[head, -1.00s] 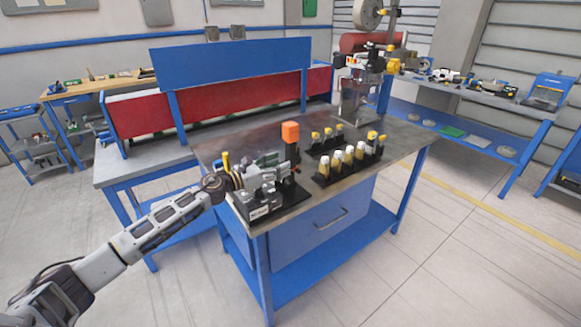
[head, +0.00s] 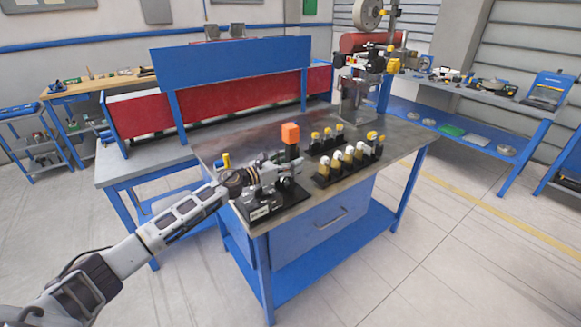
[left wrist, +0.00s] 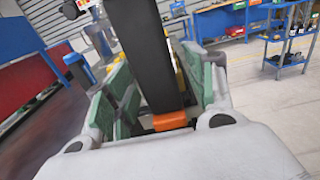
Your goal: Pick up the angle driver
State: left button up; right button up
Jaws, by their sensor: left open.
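The angle driver (head: 291,134), as I take it, stands upright near the front left of the metal-topped table, with an orange block at its top and a dark body below. My left gripper (head: 284,167) is at the dark body, just under the orange block. In the left wrist view the black body (left wrist: 150,55) lies between the green pads of my open left gripper (left wrist: 160,85), with an orange part (left wrist: 170,121) close to the palm. I cannot tell whether either pad touches it. The driver's lower part is hidden in the head view. My right gripper is not in view.
A black labelled holder (head: 258,212) sits at the table's front left corner, under my gripper. Black racks of yellow- and white-topped pieces (head: 348,160) stand to the right. A blue panel (head: 235,62) rises behind. The table's right side (head: 405,135) has free room.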

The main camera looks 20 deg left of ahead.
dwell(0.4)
pick_arm(q)
grip_shut()
dwell(0.4)
jog(key=shift+w+r, duration=0.1)
jog(key=shift+r, duration=0.05)
